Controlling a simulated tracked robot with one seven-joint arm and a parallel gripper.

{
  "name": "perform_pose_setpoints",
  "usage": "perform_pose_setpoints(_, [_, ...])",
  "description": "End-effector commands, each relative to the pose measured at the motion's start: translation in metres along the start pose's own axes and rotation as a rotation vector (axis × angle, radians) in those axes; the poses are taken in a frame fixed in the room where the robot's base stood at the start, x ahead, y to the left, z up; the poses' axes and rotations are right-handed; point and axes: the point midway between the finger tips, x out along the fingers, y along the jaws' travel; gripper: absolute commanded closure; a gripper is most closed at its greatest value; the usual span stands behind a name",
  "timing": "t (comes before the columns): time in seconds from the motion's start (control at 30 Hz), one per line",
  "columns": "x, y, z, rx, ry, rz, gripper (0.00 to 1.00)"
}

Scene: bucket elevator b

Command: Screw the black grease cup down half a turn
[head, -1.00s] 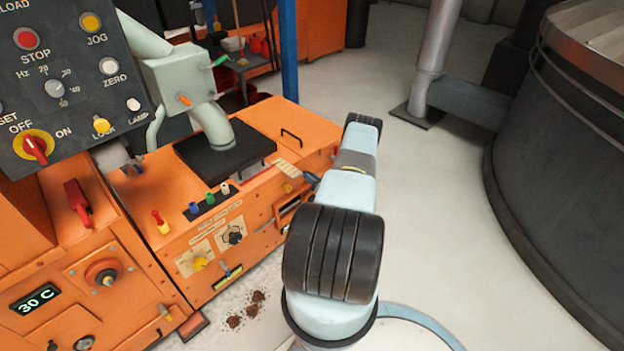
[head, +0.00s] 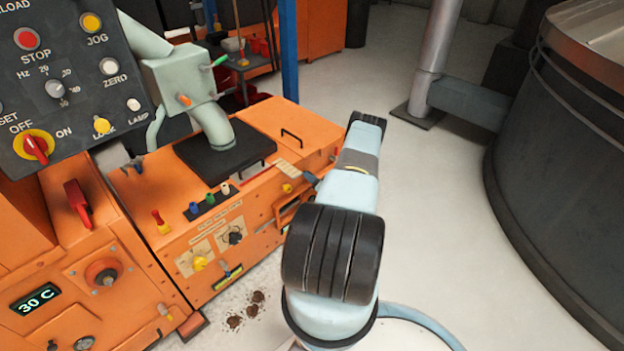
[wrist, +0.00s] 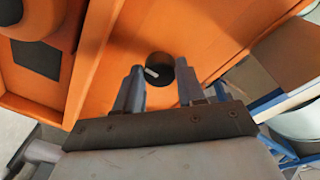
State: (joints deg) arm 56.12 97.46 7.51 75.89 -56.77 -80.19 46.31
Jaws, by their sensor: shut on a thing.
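The black grease cup (wrist: 160,68) is a round black cap with a pale mark on its top, set against an orange panel. In the wrist view the two grey fingers of my gripper (wrist: 160,86) stand one on each side of it, shut on the cup. The pale mark points toward the lower left of that picture. In the head view I cannot make out the cup or my fingers; my own arm reaches away toward the right end of the orange machine.
The orange machine (head: 300,125) carries knobs, coloured plugs and a handle. An orange wall flanks the cup in the wrist view. A dark switch panel (head: 75,85) hangs at upper left. A large dark tank (head: 560,170) stands right, with clear floor (head: 430,200) between.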

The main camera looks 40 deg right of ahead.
Motion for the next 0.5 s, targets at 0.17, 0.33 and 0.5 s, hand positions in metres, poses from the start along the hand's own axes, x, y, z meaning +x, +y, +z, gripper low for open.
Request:
perform_pose_setpoints(0.17, [-0.0022, 0.0029, -0.0003, -0.001, -0.001, 0.007, 0.49])
perform_pose_setpoints(0.33, [-0.0012, 0.0017, -0.0003, -0.001, 0.0, 0.004, 0.36])
perform_pose_setpoints(0.5, [-0.0008, 0.0011, -0.0002, -0.001, 0.0, 0.003, 0.36])
